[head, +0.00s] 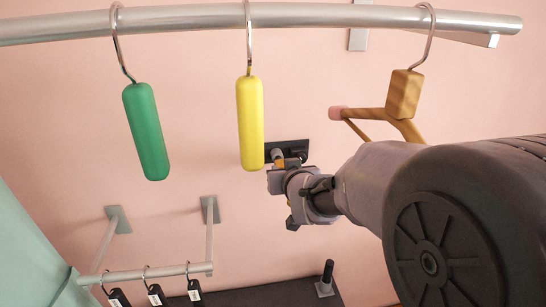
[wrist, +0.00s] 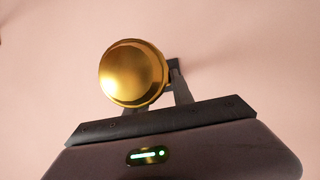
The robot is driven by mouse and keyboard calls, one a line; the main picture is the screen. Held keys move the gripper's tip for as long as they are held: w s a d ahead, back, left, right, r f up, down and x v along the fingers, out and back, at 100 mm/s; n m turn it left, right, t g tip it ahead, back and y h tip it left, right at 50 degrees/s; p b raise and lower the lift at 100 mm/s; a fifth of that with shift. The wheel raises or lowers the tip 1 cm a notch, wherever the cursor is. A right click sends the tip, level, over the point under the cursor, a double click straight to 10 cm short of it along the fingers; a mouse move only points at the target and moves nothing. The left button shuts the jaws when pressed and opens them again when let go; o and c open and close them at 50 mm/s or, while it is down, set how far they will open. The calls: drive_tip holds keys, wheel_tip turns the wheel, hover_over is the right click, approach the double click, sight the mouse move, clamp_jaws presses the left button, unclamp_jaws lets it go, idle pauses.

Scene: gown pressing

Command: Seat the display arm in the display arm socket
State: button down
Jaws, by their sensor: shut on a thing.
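A gold, round-ended piece (wrist: 134,73), which looks like the end of the display arm, fills the middle of the wrist view. My gripper (head: 281,178) is shut on it; in the wrist view dark fingers (wrist: 181,92) show beside and behind the gold end. In the head view only a small bit of gold shows by the fingertips. A dark plate (head: 297,147) on the pink wall, with a short grey stub (head: 277,154), looks like the display arm socket. My gripper is just in front of and below it. Whether the arm touches or enters the socket is hidden.
A metal rail (head: 190,17) crosses the top, with a green tag (head: 146,130), a yellow tag (head: 250,122) and a wooden hanger (head: 404,95) hanging from it. A lower rail (head: 150,274) holds black tags. A black peg (head: 327,272) stands at bottom centre.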

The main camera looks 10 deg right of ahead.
drive_tip(key=shift+b, duration=0.6)
drive_tip(key=shift+w, duration=0.1)
drive_tip(key=shift+w, duration=1.1)
